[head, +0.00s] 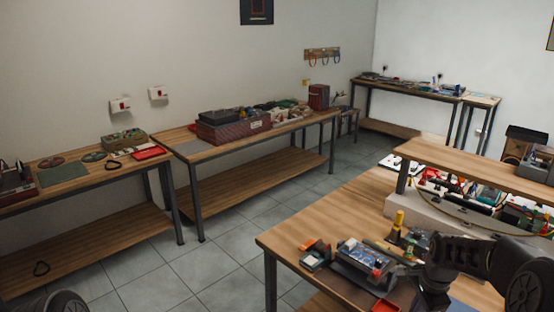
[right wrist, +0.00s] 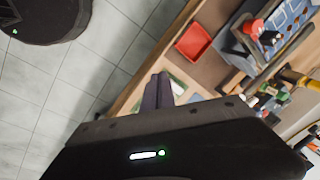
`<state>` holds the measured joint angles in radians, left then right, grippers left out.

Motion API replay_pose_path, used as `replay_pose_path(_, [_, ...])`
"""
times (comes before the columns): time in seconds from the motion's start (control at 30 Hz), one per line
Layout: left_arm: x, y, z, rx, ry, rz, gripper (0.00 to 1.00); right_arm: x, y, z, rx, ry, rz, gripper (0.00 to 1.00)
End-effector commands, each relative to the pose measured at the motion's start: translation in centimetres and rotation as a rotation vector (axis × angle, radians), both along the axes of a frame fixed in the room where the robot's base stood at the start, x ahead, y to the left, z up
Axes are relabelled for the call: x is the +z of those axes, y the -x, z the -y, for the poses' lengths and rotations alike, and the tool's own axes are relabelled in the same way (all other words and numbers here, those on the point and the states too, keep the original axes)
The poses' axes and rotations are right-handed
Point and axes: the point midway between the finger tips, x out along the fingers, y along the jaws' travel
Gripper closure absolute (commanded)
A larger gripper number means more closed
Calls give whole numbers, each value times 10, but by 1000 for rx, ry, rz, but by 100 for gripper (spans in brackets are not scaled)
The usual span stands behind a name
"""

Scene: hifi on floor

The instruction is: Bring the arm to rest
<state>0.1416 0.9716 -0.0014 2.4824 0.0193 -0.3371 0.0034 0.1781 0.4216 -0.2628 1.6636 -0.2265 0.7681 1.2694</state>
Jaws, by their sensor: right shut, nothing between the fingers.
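My right arm (head: 480,258) comes in from the lower right in the head view, bent over the near workbench (head: 335,205). Its gripper is partly cut off by the bottom edge there. In the right wrist view the right gripper (right wrist: 160,80) is shut with its dark fingers together and nothing between them. It points across the bench's edge, close to a red tray (right wrist: 194,40). My left gripper is out of view; a dark rounded part of mine shows at the bottom left of the head view.
On the near bench stand a device with a blue-and-red top (head: 364,256), a yellow-handled tool (head: 397,222) and a raised shelf (head: 480,168) above cluttered parts. Long benches (head: 262,143) line the wall. The tiled floor (head: 225,245) between them is clear.

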Motion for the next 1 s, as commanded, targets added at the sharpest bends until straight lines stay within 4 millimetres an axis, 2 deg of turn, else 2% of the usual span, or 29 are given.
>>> replay_pose_path(0.17, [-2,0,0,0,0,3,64,-38,-13,-34,285,33,88,100])
replay_pose_path(0.27, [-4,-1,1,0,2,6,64,-74,-13,-70,492,55,139,100])
replay_pose_path(0.37, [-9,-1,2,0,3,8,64,-122,1,-119,723,75,182,100])
replay_pose_path(0.47, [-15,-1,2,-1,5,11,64,-171,33,-174,948,89,217,100])
replay_pose_path(0.5, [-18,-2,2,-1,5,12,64,-189,50,-195,1027,89,225,100])
replay_pose_path(0.57, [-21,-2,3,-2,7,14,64,-213,79,-225,1134,84,232,100])
replay_pose_path(0.7, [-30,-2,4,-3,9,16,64,-253,156,-283,1310,30,217,100])
replay_pose_path(0.8, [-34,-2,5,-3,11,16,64,-268,207,-311,1357,-42,182,100])
replay_pose_path(0.9, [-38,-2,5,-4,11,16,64,-277,243,-329,1383,-111,142,100])
replay_pose_path(1.0, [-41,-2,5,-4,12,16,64,-284,261,-338,1400,-150,121,100])
